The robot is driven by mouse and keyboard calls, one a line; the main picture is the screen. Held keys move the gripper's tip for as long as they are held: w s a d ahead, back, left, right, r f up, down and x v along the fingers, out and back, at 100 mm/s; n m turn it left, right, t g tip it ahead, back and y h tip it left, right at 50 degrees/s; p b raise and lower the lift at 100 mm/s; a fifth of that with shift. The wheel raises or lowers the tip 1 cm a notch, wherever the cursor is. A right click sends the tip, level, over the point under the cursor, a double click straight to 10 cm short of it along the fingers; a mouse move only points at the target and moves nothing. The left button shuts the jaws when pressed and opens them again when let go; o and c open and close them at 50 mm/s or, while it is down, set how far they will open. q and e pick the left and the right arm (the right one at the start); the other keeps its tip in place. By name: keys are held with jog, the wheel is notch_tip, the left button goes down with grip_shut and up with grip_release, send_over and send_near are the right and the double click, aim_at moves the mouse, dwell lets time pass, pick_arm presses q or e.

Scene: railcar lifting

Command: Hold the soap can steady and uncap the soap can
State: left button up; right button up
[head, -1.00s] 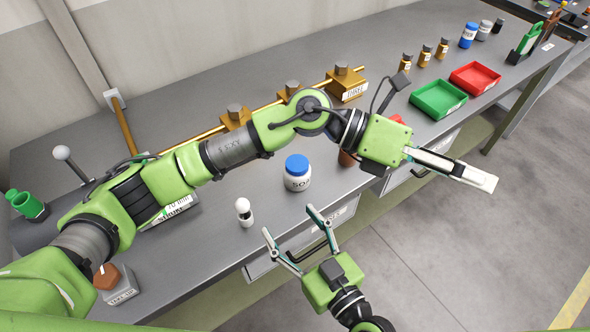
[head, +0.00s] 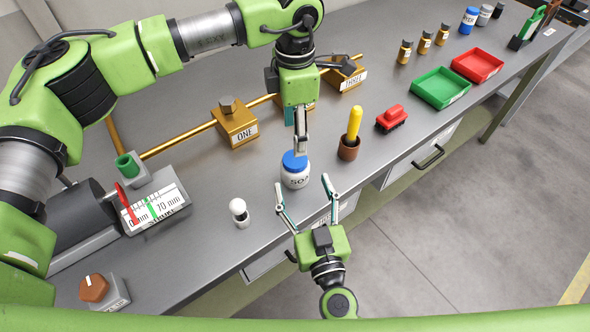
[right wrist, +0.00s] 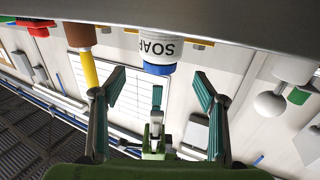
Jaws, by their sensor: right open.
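The soap can (head: 295,181) is a white jar with a blue cap (head: 292,161), upright near the table's front edge. In the right wrist view the can (right wrist: 160,45) appears upside down, between and beyond my right fingers. My right gripper (head: 302,186) is open at the can's front, its fingers spread toward it and not closed on it. My left gripper (head: 300,147) points down just above the cap. I cannot tell whether it touches the cap, or whether its fingers are open, since they overlap in the head view.
A brown cup with a yellow handle (head: 354,124) stands right of the can, a white-topped knob (head: 239,212) to its left. A red toy railcar (head: 391,118), green tray (head: 440,88) and red tray (head: 477,65) lie farther right. Gold block ONE (head: 236,126) is behind.

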aim_at(298, 171)
jog(key=x, duration=0.8)
jog(key=shift+w+a, duration=0.1)
grip_shut()
pick_arm(q)
jog(key=m, duration=0.4)
jog(key=shift+f, duration=0.1)
jog(key=shift+m, duration=0.3)
jog(key=shift+f, duration=3.95)
